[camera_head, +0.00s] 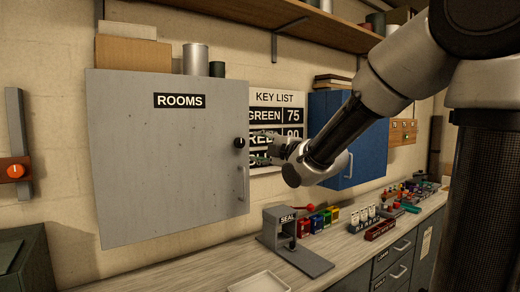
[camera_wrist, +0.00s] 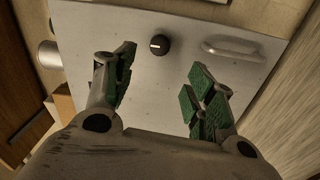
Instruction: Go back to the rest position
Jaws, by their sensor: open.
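My gripper (camera_head: 262,150) is raised in front of the right side of the grey ROOMS cabinet (camera_head: 160,170), near its black knob (camera_head: 239,142). In the wrist view my gripper (camera_wrist: 160,88) is open, with green pads on its two fingers and nothing between them. The cabinet door (camera_wrist: 165,35) appears shut and fills the background there. The black knob (camera_wrist: 159,44) sits beyond the fingertips, apart from them. The silver door handle (camera_wrist: 232,47) is right of the knob. My arm hides part of the key list behind it.
A blue cabinet (camera_head: 362,140) hangs right of the KEY LIST sign (camera_head: 278,103). Below, the bench holds a SEAL press (camera_head: 290,238), a pale tray (camera_head: 258,283), coloured boxes (camera_head: 318,220) and a dark red block (camera_head: 380,229). A wooden shelf (camera_head: 290,22) runs above.

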